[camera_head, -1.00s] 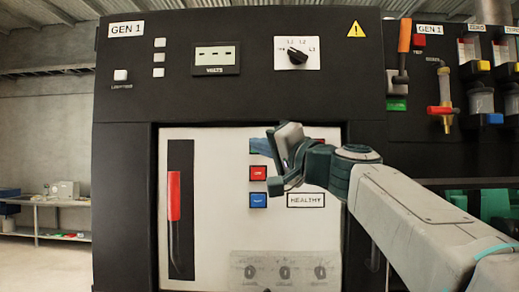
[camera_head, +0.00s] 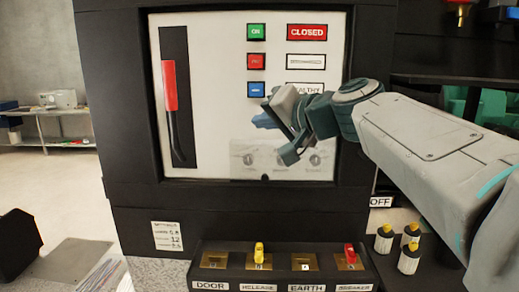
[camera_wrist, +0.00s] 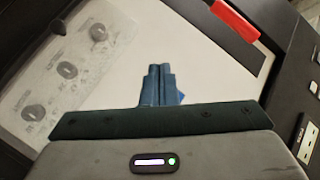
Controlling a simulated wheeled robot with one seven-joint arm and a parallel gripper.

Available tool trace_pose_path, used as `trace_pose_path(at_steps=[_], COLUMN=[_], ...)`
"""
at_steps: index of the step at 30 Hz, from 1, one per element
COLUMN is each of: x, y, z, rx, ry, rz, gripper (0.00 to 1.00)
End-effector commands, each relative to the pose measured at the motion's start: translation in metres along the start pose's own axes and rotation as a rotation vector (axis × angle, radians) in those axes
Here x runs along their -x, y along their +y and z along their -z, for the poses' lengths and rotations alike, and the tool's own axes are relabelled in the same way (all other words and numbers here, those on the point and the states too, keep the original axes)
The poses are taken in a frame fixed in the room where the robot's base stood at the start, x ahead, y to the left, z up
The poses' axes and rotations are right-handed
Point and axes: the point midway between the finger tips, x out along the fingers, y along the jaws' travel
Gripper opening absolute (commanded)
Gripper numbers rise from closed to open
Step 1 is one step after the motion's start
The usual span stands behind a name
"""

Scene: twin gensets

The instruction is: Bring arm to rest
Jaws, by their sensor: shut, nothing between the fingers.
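My arm reaches in from the right in the head view. My gripper (camera_head: 266,121) is in front of the white panel (camera_head: 215,100) of the black cabinet, and its fingers are shut and empty. In the wrist view the blue fingers (camera_wrist: 159,85) are together against the white panel. I cannot tell the exact gap between them and the panel. The gripper hides part of the HEALTHY label (camera_head: 318,89) and part of the faint grey cover with dials (camera_head: 270,158).
A red-handled lever (camera_head: 170,87) is on the panel's left. Green (camera_head: 256,31), red (camera_head: 256,62) and blue (camera_head: 256,90) buttons sit beside a red CLOSED sign (camera_head: 306,32). Below is a key tray (camera_head: 222,274) with yellow (camera_head: 259,250) and red (camera_head: 350,252) keys. Padlock-like yellow-topped items (camera_head: 384,238) stand right.

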Motion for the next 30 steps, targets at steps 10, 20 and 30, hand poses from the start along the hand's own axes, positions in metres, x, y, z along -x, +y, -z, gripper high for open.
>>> trace_pose_path(at_steps=[10, 20, 30], x=[0.059, 0.145, 0.159], y=[0.179, 0.281, 0.294], z=[-0.162, -0.26, -0.271], rx=[0.129, 0.252, 0.274], ry=[-0.373, -0.641, -0.678], rz=[-0.526, -0.868, -0.914], gripper=[0.0, 0.0, 0.0])
